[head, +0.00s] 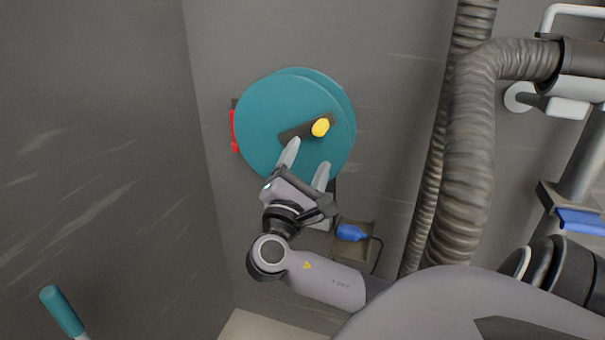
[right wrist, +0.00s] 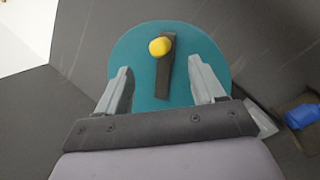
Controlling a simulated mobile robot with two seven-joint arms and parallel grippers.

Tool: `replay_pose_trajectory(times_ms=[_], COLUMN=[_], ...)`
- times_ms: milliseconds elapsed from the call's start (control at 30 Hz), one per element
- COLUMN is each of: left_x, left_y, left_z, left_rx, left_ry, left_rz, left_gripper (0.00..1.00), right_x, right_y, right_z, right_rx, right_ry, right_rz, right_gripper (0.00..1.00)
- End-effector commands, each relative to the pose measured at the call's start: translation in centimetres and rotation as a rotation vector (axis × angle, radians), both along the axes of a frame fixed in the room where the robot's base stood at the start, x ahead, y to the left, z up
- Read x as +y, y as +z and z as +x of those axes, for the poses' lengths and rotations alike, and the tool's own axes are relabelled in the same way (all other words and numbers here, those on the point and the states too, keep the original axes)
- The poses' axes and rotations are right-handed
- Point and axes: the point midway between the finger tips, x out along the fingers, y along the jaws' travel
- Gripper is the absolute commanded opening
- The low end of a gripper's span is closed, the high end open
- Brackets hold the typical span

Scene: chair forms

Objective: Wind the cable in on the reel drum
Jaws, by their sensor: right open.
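The reel drum (head: 270,110) is a teal round disc on the grey wall, in the upper middle of the head view; it also shows in the right wrist view (right wrist: 140,60). A dark crank arm (head: 295,132) lies across its face and carries a yellow knob (head: 320,127). In the right wrist view the yellow knob (right wrist: 160,46) stands ahead of the fingertips, about midway between them. My right gripper (head: 308,160) is open and empty, its fingers in front of the drum's lower part, short of the knob. I cannot make out the cable on the drum. My left gripper is out of view.
A red part (head: 234,130) sits at the drum's left edge. A blue plug-like item (head: 350,232) rests at a box below right of the drum. Thick ribbed hoses (head: 465,150) run down the wall on the right. A teal handle (head: 62,310) shows at lower left.

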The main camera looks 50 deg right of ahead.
Motion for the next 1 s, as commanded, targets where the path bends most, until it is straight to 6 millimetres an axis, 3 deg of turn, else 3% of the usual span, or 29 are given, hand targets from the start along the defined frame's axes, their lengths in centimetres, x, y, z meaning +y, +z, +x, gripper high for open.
replay_pose_trajectory(times_ms=[300,500,933,967,1000], left_x=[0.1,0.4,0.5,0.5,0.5], left_y=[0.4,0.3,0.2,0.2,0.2], left_z=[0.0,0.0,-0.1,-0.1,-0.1], left_rx=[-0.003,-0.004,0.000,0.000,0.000], left_ry=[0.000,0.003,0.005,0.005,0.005], left_rz=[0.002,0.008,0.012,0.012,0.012], left_gripper=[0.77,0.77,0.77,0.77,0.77], right_x=[-5.4,-7.6,-8.4,-8.4,-8.4], right_y=[2.3,3.1,3.3,3.3,3.3], right_z=[2.2,3.1,3.5,3.5,3.5], right_rx=[0.002,0.000,-0.001,-0.001,-0.001], right_ry=[-0.002,0.000,0.002,0.002,0.002], right_rz=[-0.001,0.002,0.002,0.002,0.002], right_gripper=[0.68,0.68,0.68,0.62,0.49])
